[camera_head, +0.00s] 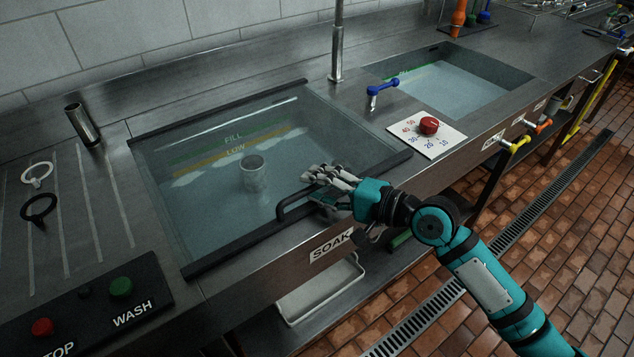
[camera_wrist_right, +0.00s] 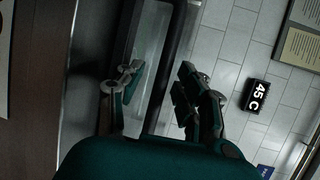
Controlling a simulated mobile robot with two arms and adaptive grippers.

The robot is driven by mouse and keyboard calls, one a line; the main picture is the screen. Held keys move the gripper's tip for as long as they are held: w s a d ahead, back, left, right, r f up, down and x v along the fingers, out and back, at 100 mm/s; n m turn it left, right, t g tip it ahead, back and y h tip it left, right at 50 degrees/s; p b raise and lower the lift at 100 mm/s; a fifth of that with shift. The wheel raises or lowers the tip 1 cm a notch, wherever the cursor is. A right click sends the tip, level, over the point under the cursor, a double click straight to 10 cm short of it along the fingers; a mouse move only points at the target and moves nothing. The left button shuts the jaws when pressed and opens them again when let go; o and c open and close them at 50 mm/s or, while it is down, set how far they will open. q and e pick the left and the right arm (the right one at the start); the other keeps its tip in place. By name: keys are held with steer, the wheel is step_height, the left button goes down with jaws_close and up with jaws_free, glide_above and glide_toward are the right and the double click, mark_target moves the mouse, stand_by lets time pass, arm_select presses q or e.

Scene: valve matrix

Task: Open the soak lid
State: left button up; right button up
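The soak lid (camera_head: 225,130) is a clear pane with dark side rails, lying flat and closed over the soak basin at the SOAK label (camera_head: 331,245). A dark bar handle (camera_head: 284,207) rises at its front edge. My right gripper (camera_head: 322,178) is at this handle and hides its right part. In the right wrist view, a dark bar (camera_wrist_right: 170,70), apparently the handle, runs between the spread fingers of my right gripper (camera_wrist_right: 158,88). The fingers look open, with gaps on both sides of the bar. My left gripper is not in view.
A grey cylinder (camera_head: 253,174) shows through the lid. To the right are a red temperature knob (camera_head: 429,125), a blue lever tap (camera_head: 382,87) and an open basin (camera_head: 455,85). A button panel (camera_head: 85,312) is at front left. A metal post (camera_head: 337,45) stands behind.

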steer(key=shift+w+a, duration=0.15)
steer(key=shift+a, duration=0.05)
steer(key=shift+f, duration=0.1)
jaws_close()
stand_by(0.4)
